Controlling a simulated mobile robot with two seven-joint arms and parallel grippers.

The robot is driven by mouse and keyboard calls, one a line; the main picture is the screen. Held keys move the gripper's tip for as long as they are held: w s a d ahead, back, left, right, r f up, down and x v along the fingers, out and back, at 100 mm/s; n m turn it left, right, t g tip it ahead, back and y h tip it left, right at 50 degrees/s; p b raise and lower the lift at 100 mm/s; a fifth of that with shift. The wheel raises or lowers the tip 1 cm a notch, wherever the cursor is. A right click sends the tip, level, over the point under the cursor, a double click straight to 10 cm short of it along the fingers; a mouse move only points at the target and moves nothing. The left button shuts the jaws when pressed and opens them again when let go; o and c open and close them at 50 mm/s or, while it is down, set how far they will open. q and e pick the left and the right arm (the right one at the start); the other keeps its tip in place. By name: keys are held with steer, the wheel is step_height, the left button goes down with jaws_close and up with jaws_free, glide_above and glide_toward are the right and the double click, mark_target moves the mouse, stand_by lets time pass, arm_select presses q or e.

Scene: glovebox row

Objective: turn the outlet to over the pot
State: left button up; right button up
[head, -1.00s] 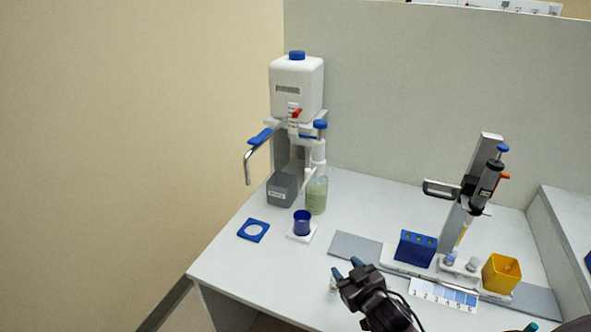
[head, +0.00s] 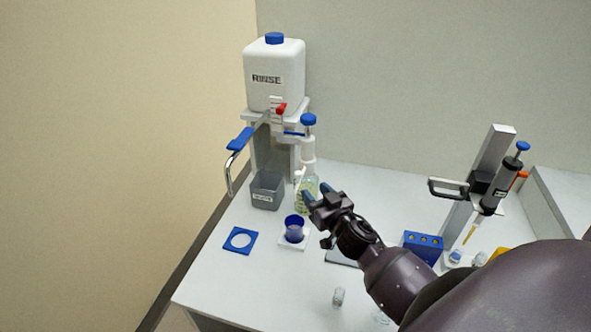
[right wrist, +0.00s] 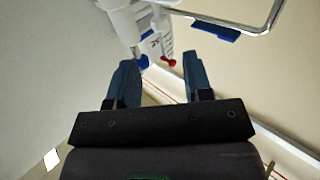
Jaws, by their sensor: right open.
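A bent metal outlet pipe (head: 229,172) with a blue lever (head: 239,139) reaches out to the left from the stand of the white rinse tank (head: 273,77). Its down-turned end hangs left of the grey waste box (head: 267,191), not over the blue pot (head: 294,229). The pot stands upright on a white pad. My right gripper (head: 316,193) is open and empty, in front of the pump bottle (head: 306,183), which it partly hides. In the right wrist view, the outlet (right wrist: 262,22) and its blue lever (right wrist: 216,29) show beyond the open fingers (right wrist: 160,78). My left gripper is out of view.
A red tap (head: 281,108) is on the tank. A blue ring plate (head: 240,241) lies left of the pot. A pipette stand (head: 481,185) and a blue rack (head: 423,248) are at right, partly behind my right arm.

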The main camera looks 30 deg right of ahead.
mark_target(300, 176)
steer(key=w, duration=0.9)
steer(key=shift+w+d, duration=0.25)
steer(key=shift+d, duration=0.1)
steer(key=shift+c, duration=0.4)
jaws_close()
